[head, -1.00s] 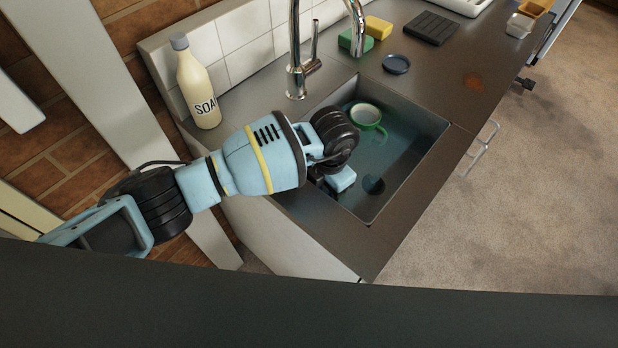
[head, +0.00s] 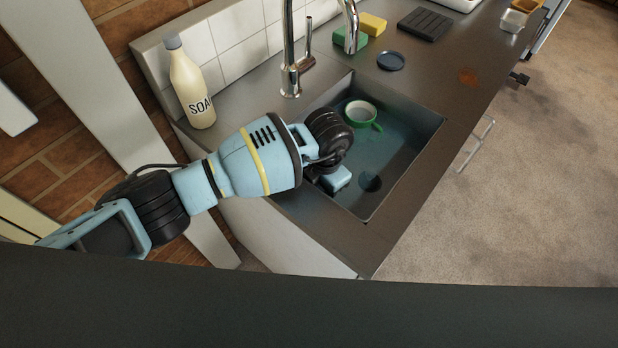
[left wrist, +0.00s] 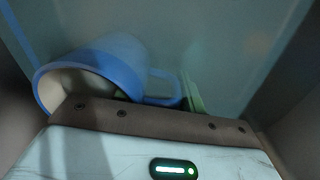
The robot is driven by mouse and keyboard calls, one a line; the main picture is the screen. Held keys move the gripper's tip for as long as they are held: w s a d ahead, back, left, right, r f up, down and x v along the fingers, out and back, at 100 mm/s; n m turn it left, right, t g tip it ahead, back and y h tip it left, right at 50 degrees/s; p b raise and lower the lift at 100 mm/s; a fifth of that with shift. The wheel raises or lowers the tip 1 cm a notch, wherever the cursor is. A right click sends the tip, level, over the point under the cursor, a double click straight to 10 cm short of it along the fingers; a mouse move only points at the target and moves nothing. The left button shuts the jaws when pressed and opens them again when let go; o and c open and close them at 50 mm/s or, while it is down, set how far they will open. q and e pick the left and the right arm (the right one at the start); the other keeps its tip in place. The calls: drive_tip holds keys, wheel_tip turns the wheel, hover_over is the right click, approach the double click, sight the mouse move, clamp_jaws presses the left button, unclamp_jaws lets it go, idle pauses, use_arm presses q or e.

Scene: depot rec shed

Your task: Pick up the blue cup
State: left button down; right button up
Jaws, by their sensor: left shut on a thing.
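The blue cup (left wrist: 105,68) lies tilted in the left wrist view, its pale open mouth facing lower left and its handle (left wrist: 162,88) to the right. My left gripper (left wrist: 150,118) is shut on it; the brown gripper edge covers the cup's lower side. In the head view my left arm reaches down into the sink, and its light blue hand (head: 337,179) shows low inside the basin. The blue cup is hidden there behind my wrist. My right gripper is not in view.
A green mug (head: 361,114) stands in the sink (head: 405,165) beyond my wrist. The tap (head: 292,60) rises behind the basin. A soap bottle (head: 191,88), sponges (head: 372,25), a dark round lid (head: 391,61) and a black rack (head: 425,24) stand on the counter.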

use_arm(q)
drive_tip(key=shift+r, duration=0.2)
drive_tip(key=shift+r, duration=0.65)
wheel_tip(320, 180, up, 26)
drive_tip(key=p, duration=0.1)
drive_tip(key=shift+r, duration=0.2)
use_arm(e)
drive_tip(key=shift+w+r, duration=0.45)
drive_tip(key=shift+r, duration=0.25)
use_arm(q)
drive_tip(key=shift+s+f, duration=0.1)
drive_tip(key=shift+s, duration=0.05)
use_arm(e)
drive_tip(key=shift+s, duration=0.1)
